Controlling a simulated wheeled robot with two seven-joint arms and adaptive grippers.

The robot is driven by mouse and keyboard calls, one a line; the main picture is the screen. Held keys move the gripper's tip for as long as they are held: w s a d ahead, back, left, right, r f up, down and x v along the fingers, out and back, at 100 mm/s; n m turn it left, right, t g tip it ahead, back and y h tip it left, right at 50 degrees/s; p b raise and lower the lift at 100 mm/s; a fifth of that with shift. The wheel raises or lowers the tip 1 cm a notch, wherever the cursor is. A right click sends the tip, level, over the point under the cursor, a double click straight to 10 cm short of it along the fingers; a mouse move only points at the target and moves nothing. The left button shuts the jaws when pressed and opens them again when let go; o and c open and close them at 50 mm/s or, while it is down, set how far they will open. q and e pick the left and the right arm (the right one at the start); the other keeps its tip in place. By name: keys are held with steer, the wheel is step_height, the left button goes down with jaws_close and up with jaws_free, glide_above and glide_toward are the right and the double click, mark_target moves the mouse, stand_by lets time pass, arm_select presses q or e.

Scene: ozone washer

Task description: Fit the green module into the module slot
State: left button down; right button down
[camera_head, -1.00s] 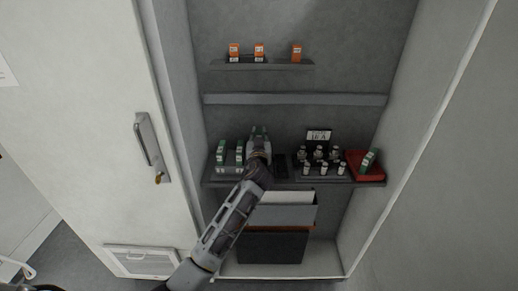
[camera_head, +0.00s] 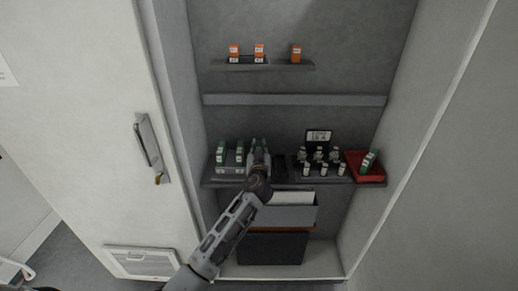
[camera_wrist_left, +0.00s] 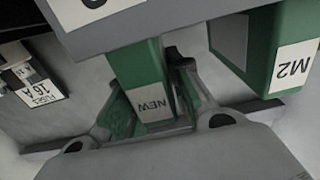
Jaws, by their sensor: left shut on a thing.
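My left gripper (camera_head: 258,158) is at the middle shelf, shut on the green module. This green module (camera_wrist_left: 150,82) has a "NEW" label and lies between the two fingers in the left wrist view. Its far end is hidden by a grey block (camera_wrist_left: 130,28) with a white label. In the head view only a little of the module (camera_head: 259,142) shows past the fingers. It stands in line with other green modules (camera_head: 220,152) in a grey rack at the left. I cannot tell how deep it sits in the slot.
A neighbouring green module (camera_wrist_left: 282,50) marked "M2" is close to the fingers. Right of the gripper are several fuses (camera_head: 320,158) with a "16 A" sign (camera_head: 319,137). A red tray (camera_head: 372,178) holds a tilted green module (camera_head: 369,160). Orange modules (camera_head: 259,50) stand above.

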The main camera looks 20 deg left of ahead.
arm_select(q)
steer(key=shift+f, duration=0.1)
arm_select(e)
steer(key=shift+d+f, duration=0.1)
steer(key=shift+f, duration=0.1)
arm_select(q)
steer(key=c, duration=1.4)
jaws_free()
steer(key=shift+o, duration=0.5)
arm_select(e)
steer(key=shift+w+d, duration=0.15)
steer(key=shift+w, duration=0.05)
steer(key=shift+r, duration=0.25)
arm_select(q)
steer(key=shift+v, duration=0.95)
steer(key=b+v, duration=0.1)
steer(key=v, duration=0.9)
steer(key=shift+r+b, duration=0.2)
steer(key=shift+b, duration=0.1)
arm_select(e)
steer(key=shift+w+d+f, duration=0.25)
steer(key=shift+d+f, duration=0.5)
steer(key=shift+d, duration=0.1)
